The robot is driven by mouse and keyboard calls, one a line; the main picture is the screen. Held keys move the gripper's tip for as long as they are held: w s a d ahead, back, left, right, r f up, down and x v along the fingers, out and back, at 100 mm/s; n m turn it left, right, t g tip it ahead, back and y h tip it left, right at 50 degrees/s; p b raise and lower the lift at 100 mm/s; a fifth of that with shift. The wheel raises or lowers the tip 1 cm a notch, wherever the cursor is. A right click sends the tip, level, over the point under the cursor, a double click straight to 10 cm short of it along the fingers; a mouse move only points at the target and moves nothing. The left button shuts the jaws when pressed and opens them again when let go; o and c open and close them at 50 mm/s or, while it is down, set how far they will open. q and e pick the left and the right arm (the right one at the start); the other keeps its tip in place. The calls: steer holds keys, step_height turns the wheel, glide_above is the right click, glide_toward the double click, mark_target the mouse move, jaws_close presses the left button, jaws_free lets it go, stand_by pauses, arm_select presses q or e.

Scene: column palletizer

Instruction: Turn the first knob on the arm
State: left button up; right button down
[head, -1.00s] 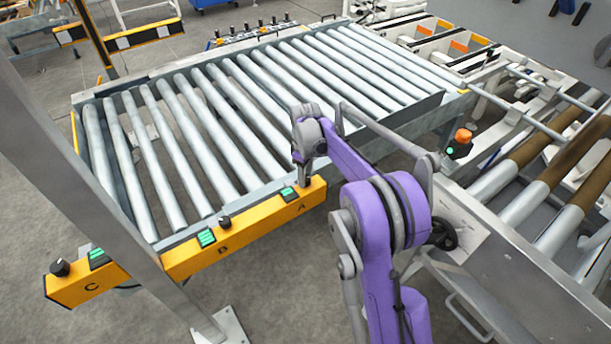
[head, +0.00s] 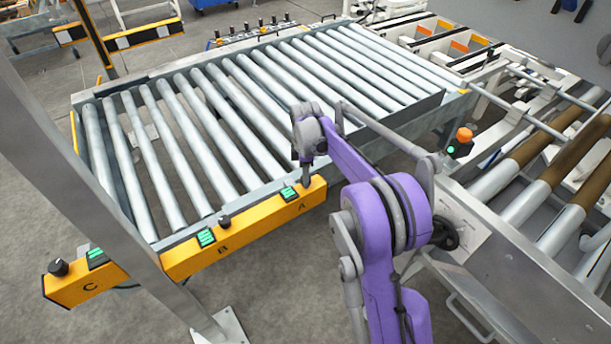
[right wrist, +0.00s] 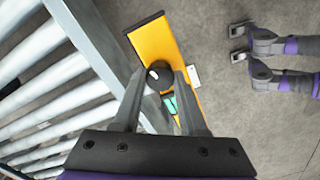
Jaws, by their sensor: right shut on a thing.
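The yellow control bar (head: 240,237) carries black knobs and green-lit buttons beside the letters A, B and C. My right gripper (head: 306,183) points down onto the A end of the bar and hides the knob there in the head view. In the right wrist view the round black knob (right wrist: 158,76) lies between the fingertips of my right gripper (right wrist: 161,73), which is shut on it. The B knob (head: 224,222) and the C knob (head: 59,267) stand free.
The roller conveyor (head: 285,188) lies just behind the bar. A grey post (head: 110,190) crosses in front of the bar between B and C. A second conveyor (head: 520,262) stands to the right.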

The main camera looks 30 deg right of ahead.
steer(key=n, duration=0.6)
steer(key=shift+n, duration=0.4)
stand_by(0.3)
steer(key=shift+c, duration=2.2)
jaws_free()
step_height(320, 180, up, 11)
